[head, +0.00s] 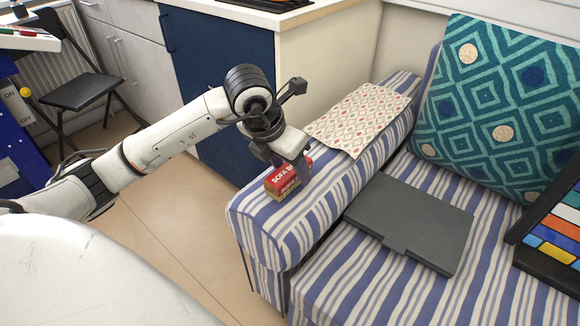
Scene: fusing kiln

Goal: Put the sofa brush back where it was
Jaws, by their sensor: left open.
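The sofa brush (283,182) is a small block with a red top lettered "SOFA B…" and a tan lower part. It sits on the front part of the striped sofa armrest (250,212). My left gripper (292,165) is right above and behind the brush and covers its far end. Its fingers are open; I cannot tell whether they touch the brush. My right gripper is not in the head view.
A patterned cloth (362,115) lies farther back on the armrest. A dark grey flat case (410,222) lies on the seat beside a tray of coloured pieces (530,262). A teal cushion (500,110) leans at the back. Cabinets (215,85) stand behind my arm.

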